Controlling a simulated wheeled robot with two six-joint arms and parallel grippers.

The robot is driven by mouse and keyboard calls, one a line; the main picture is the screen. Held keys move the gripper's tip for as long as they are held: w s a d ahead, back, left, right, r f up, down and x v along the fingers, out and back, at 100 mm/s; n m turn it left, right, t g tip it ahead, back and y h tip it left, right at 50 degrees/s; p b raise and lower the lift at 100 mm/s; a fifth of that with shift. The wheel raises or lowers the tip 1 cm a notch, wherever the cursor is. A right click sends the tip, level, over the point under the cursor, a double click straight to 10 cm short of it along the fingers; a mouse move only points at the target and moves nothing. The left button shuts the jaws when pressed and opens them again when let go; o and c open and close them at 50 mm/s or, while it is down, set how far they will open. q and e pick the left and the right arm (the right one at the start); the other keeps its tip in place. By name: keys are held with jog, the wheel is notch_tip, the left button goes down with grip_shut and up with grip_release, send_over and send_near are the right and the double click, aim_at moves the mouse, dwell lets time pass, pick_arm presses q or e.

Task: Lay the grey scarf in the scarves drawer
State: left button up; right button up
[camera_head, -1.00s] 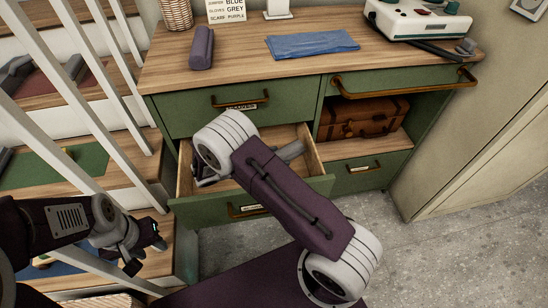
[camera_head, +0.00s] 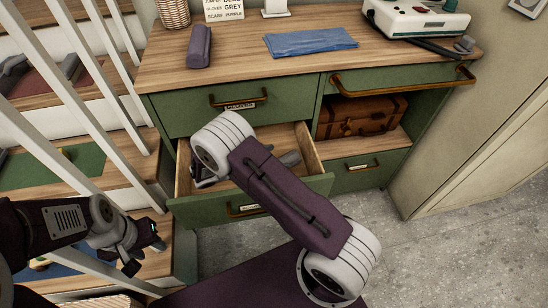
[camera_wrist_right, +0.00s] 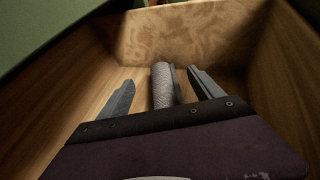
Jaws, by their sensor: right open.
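The grey scarf (camera_wrist_right: 163,86) shows in the right wrist view as a textured roll inside an open wooden drawer. My right gripper (camera_wrist_right: 161,77) reaches into this drawer with its fingers apart, one on each side of the roll, with gaps between. In the head view the open green-fronted drawer (camera_head: 318,184) is at the lower left of the cabinet, and my right arm covers much of it. Its label is too small to read. My left gripper (camera_head: 147,252) hangs at the lower left by the stairs; its jaw opening is unclear.
A purple-grey roll (camera_head: 199,47) and a folded blue cloth (camera_head: 311,42) lie on the cabinet top (camera_head: 240,58). A sign card (camera_head: 224,10) stands behind. A brown case (camera_head: 361,115) sits in the right shelf opening. White stair rails (camera_head: 98,150) stand left.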

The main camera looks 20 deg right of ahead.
jog(key=shift+r, duration=0.25)
jog(key=shift+a+r+p, duration=0.15)
jog(key=shift+r+p, duration=0.3)
jog(key=shift+r, duration=0.2)
jog(key=p+v, duration=0.2)
jog(key=v, duration=0.4)
jog(key=shift+a, duration=0.25)
jog(key=shift+s+a, duration=0.1)
jog(key=shift+a, duration=0.2)
